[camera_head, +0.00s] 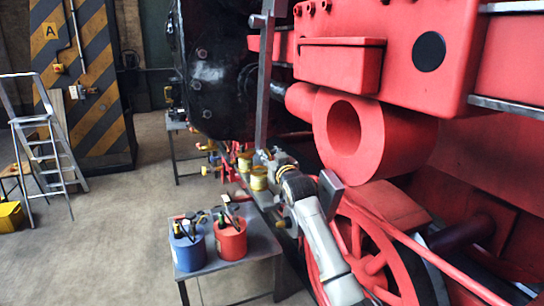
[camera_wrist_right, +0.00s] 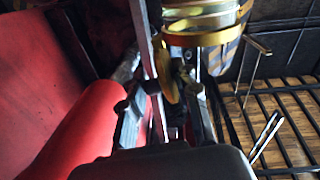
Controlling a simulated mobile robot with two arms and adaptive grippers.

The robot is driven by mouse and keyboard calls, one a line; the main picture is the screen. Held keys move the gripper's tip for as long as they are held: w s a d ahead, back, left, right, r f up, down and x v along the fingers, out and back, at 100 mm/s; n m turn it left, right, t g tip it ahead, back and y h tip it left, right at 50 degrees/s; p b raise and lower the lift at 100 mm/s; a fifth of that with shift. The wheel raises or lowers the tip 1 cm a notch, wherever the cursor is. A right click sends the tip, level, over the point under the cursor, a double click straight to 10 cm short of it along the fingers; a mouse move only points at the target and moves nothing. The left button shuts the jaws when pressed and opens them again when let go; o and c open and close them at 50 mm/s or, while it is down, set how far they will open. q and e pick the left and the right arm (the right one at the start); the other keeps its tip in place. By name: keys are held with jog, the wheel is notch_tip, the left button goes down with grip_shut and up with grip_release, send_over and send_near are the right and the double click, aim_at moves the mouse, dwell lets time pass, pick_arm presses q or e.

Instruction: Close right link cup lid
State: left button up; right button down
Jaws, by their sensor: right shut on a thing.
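In the head view, two yellow cups sit by the locomotive's running gear, the nearer cup (camera_head: 259,178) and the farther cup (camera_head: 245,161). My right gripper (camera_head: 270,158) is just beside and above the nearer cup. In the right wrist view, a yellow cup (camera_wrist_right: 205,22) with a brass rim and a glass-like band is at the top. A small yellow lid (camera_wrist_right: 166,75), seen nearly edge-on, stands tilted beside its rim. My right gripper (camera_wrist_right: 165,98) has its fingers closed around the lid's lower part; the exact contact is dark and partly hidden. My left gripper is not in view.
A grey bar (camera_head: 265,80) stands upright close to my right gripper. Red locomotive parts (camera_head: 348,135) and a spoked wheel (camera_head: 370,250) crowd the right. A small table (camera_head: 250,245) holds a blue can (camera_head: 187,247) and a red can (camera_head: 231,240).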

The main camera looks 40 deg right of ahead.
jog(key=shift+w+a+r+n, duration=0.1)
jog(key=shift+a+n, duration=0.25)
jog(key=shift+n, duration=0.65)
dwell(2.7)
jog(key=c, duration=1.1)
grip_release()
jog(key=shift+c, duration=0.2)
notch_tip(320, 180, up, 10)
jog(key=shift+f, duration=0.1)
